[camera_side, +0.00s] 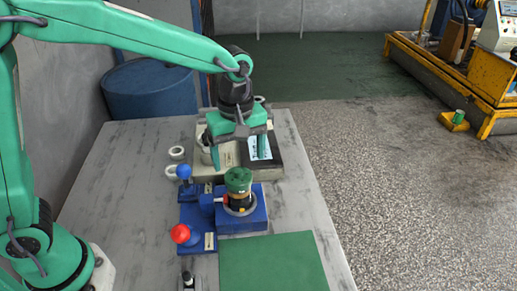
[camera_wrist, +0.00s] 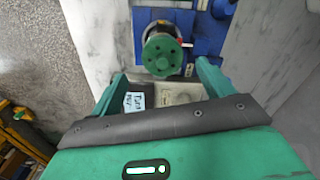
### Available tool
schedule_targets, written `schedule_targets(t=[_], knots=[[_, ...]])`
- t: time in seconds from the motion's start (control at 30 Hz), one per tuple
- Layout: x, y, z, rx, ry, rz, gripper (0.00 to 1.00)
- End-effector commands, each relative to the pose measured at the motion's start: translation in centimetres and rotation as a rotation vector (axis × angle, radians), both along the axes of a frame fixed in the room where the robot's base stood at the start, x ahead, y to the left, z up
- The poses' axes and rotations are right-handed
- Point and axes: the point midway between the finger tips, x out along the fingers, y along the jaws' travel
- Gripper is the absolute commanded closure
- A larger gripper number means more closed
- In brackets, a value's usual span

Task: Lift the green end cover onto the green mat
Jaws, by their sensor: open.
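The green end cover (camera_side: 238,180) is a round cap with several holes. It sits on top of the motor body (camera_side: 238,198), which stands upright in the blue fixture (camera_side: 255,219). My gripper (camera_side: 239,158) is open and empty. In the side view it hangs above and behind the cover, over a grey tray. In the wrist view the cover (camera_wrist: 162,55) shows just ahead of the two open fingers (camera_wrist: 160,76), apart from them as far as I can tell. The green mat (camera_side: 272,264) lies bare at the table's front edge.
The tray (camera_side: 238,178) with a printed card stands behind the fixture. A red-knobbed lever (camera_side: 181,234) and a blue-knobbed one (camera_side: 184,171) rise on the fixture's left. White rings (camera_side: 177,153) lie left of the tray.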

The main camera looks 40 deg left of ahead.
Motion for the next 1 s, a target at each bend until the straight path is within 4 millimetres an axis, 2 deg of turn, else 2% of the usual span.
schedule_targets(t=[0.5,1.0], knots=[[-0.2,0.3,-4.8,0.001,0.003,0.0,0.2],[-0.2,0.3,-5.1,0.0,0.001,0.0,0.2]])
